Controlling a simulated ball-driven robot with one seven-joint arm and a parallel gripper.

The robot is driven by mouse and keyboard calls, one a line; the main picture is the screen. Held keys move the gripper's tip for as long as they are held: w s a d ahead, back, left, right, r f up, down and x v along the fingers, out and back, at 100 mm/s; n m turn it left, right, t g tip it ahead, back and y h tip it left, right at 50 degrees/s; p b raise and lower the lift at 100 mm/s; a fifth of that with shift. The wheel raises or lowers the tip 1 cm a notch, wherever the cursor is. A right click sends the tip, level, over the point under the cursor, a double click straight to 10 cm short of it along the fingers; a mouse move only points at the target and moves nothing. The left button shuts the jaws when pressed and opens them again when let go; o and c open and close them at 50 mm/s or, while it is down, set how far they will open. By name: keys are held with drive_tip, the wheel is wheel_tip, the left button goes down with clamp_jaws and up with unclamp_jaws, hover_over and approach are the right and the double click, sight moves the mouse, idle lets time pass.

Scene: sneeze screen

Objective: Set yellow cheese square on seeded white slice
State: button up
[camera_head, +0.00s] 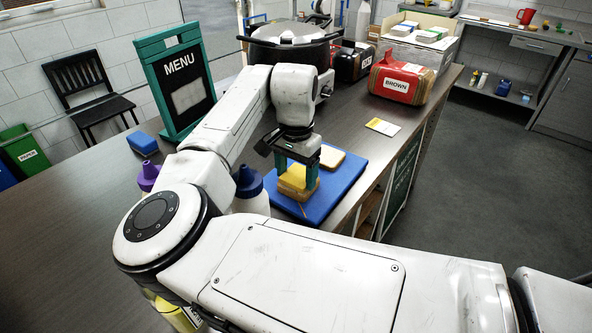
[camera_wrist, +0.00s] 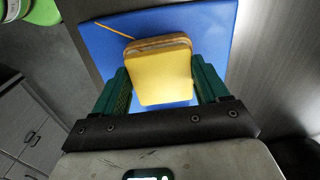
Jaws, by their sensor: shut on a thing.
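My gripper (camera_head: 297,176) is shut on the yellow cheese square (camera_wrist: 162,78), with one green finger on each side of it. A bread slice (camera_wrist: 158,42) shows just past the cheese's far edge in the wrist view; the cheese is directly over it, and I cannot tell whether they touch. In the head view the cheese and the bread beneath look like one stack (camera_head: 296,192) on the blue board (camera_head: 323,203). Another bread slice (camera_head: 331,157) lies on the board behind my gripper. Seeds are too small to make out.
A thin orange stick (camera_wrist: 114,30) lies on the board near the stack. Squeeze bottles (camera_head: 250,186) stand left of the board. A yellow-and-white card (camera_head: 382,127), a red BROWN bag (camera_head: 401,80), a pot (camera_head: 291,47) and the MENU stand (camera_head: 176,80) are farther back.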

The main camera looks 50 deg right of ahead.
drive_tip(key=shift+f, duration=0.15)
drive_tip(key=o, duration=1.1)
wheel_tip(320, 180, up, 11)
drive_tip(key=shift+f+b, duration=0.1)
drive_tip(key=shift+b, duration=0.3)
